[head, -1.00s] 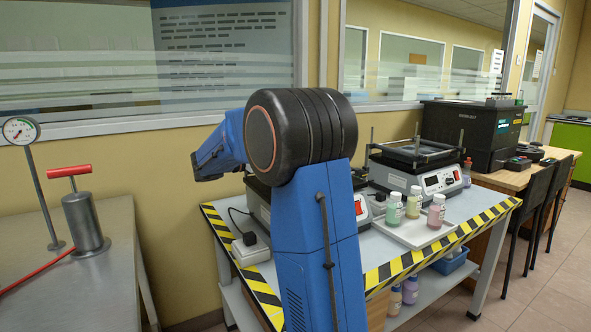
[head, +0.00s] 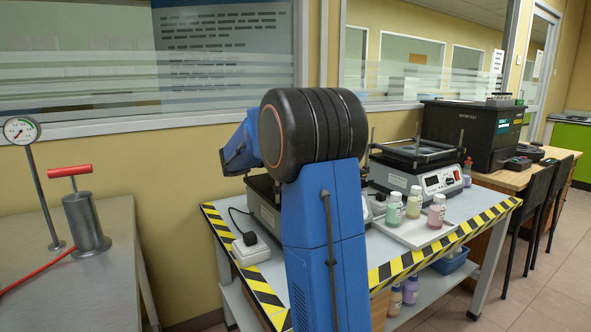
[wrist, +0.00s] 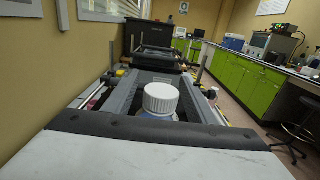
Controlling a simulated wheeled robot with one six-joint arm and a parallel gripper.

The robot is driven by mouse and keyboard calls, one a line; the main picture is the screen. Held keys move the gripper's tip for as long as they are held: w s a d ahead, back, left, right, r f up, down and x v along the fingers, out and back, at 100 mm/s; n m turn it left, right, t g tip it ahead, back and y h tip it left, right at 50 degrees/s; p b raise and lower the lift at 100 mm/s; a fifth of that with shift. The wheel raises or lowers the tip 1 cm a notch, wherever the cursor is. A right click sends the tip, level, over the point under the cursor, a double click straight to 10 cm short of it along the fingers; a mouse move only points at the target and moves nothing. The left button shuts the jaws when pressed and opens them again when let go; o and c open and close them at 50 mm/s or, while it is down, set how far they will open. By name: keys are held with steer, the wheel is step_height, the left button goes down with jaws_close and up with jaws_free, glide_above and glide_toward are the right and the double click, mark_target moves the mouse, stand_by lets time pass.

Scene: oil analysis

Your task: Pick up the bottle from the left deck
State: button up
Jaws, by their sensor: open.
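A bottle with a ribbed white cap (wrist: 161,98) and a bit of blue below it stands upright near the centre of the wrist view. Its lower body is hidden. My gripper (wrist: 162,86) is open, with dark grey sides to the left and right of the bottle; whether they touch it I cannot tell. The left deck, on the left shaker (head: 262,203), is mostly hidden behind my blue arm in the head view. My gripper and this bottle are also hidden there.
A second shaker (head: 415,172) stands to the right, with green, pale and pink bottles on a white tray (head: 412,233) before it. The table (head: 383,275) has a striped edge. A black box (head: 468,135) stands farther right. A steel bench with a hand pump (head: 86,222) is left.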

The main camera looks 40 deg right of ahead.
steer(key=shift+c, duration=0.2)
jaws_close()
